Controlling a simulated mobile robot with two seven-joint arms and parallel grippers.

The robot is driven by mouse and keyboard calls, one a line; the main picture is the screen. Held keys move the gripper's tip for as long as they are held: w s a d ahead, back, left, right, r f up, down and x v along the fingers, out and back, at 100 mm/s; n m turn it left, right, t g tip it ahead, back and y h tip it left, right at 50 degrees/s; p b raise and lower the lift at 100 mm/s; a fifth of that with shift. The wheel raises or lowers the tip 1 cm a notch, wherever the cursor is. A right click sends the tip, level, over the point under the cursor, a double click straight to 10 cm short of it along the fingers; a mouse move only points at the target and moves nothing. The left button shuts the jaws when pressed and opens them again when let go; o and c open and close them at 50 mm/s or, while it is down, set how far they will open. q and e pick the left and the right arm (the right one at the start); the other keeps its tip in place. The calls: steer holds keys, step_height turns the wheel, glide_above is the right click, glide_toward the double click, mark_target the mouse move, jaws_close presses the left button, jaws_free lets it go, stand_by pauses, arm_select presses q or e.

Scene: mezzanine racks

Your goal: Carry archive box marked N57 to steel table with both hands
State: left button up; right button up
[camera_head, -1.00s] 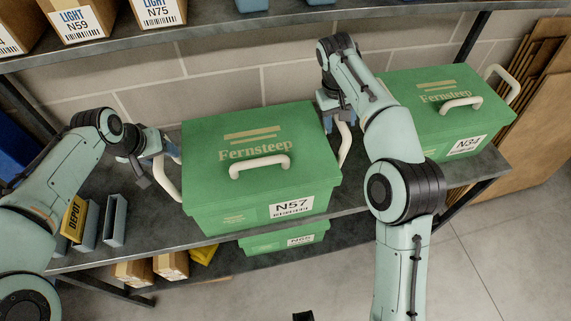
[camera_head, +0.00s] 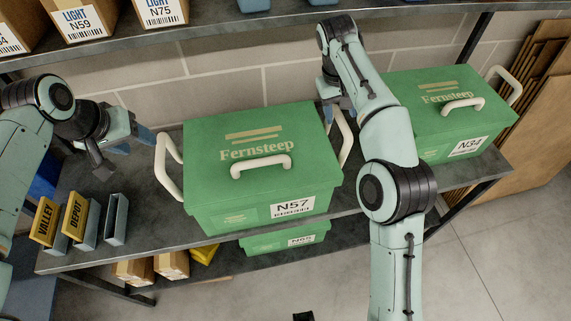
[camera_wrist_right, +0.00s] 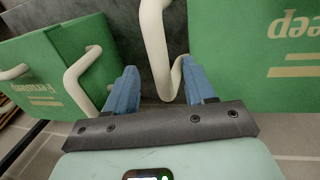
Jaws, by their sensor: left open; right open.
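The green archive box marked N57 (camera_head: 262,185) sits upright on the middle shelf, with a white handle on its lid and one on each side. My left gripper (camera_head: 148,138) is open and empty, up and left of the left side handle (camera_head: 166,178), apart from it. My right gripper (camera_head: 332,106) is open near the right side handle (camera_head: 346,140), partly hidden by its own arm. In the right wrist view that handle (camera_wrist_right: 153,40) reaches down between the open blue fingers (camera_wrist_right: 160,85), which are not closed on it. I see no steel table.
A green box marked N34 (camera_head: 440,115) stands to the right on the same shelf (camera_head: 150,228). Small bins labelled VALLEY (camera_head: 44,220) and DEPOT (camera_head: 75,215) stand at left. Box N65 (camera_head: 285,240) is below.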

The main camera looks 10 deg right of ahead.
steer(key=shift+a+r, duration=0.2)
steer(key=shift+r, duration=0.7)
steer(key=shift+a+r, duration=0.2)
steer(key=shift+r, duration=0.7)
arm_select(q)
steer(key=p+v, duration=0.3)
steer(key=v, duration=0.5)
arm_select(e)
step_height(320, 180, up, 6)
steer(key=w, duration=0.1)
steer(key=shift+w, duration=0.25)
steer(key=shift+f, duration=0.1)
steer(key=shift+s, duration=0.1)
arm_select(q)
steer(key=r+p, duration=0.1)
steer(key=w+r+p, duration=0.1)
steer(key=r, duration=0.1)
steer(key=r+p, duration=0.1)
steer(key=shift+w+r, duration=0.2)
steer(key=shift+w, duration=0.1)
arm_select(e)
steer(key=r, duration=0.2)
steer(key=d+r, duration=0.1)
steer(key=r, duration=0.2)
